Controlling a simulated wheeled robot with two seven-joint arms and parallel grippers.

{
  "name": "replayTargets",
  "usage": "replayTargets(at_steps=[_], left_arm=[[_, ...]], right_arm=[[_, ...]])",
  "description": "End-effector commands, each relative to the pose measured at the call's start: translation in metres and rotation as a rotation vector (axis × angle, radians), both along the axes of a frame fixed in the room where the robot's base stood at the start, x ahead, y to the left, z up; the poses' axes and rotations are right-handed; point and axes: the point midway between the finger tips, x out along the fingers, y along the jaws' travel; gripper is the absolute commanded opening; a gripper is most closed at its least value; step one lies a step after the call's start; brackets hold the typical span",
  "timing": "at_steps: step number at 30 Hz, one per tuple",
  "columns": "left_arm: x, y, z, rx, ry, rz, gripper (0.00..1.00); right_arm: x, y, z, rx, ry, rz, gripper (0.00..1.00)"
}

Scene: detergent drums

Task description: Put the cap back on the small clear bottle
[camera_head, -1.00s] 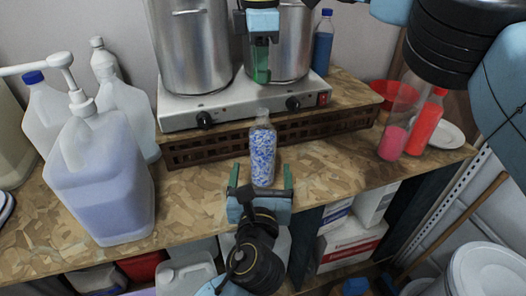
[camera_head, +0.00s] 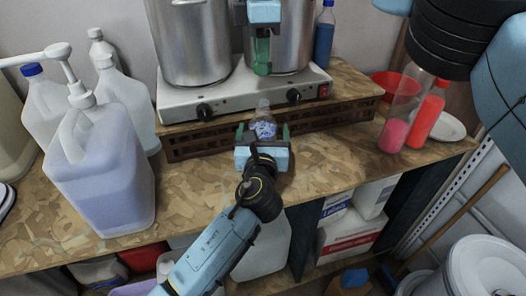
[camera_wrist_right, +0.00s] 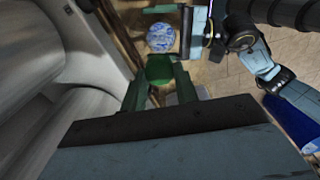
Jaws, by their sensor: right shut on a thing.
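The small clear bottle (camera_head: 263,122) stands upright on the wooden bench in front of the hot plate, with blue-and-white contents and a bare neck. My left gripper (camera_head: 263,132) is open, with one finger on each side of the bottle and small gaps. It hides the lower bottle. My right gripper (camera_head: 262,62) is above and behind the bottle, in front of the steel pots, pointing down. In the right wrist view its fingers are shut on a dark green cap (camera_wrist_right: 160,68). The bottle also shows there (camera_wrist_right: 160,38), apart from the cap.
The hot plate (camera_head: 245,92) with two steel pots (camera_head: 192,45) stands on a raised shelf behind. A large pump jug (camera_head: 105,175) stands at left. A red bottle (camera_head: 427,118) and a clear tube with pink contents (camera_head: 394,135) stand at right. The bench front is clear.

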Motion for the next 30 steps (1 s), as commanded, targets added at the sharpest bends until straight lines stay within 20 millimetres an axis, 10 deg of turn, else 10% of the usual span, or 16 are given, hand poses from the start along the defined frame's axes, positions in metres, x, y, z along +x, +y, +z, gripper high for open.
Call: replayTargets(at_steps=[13,30], left_arm=[[0.0092,-0.0003,0.0001,0.000,0.000,0.000,0.85],[0.0089,-0.0002,0.0000,0.000,0.000,0.000,0.18]], right_arm=[[0.0000,0.0000,0.0001,0.000,0.000,0.000,0.09],[0.0000,0.0000,-0.0005,0.000,0.000,0.000,0.09]])
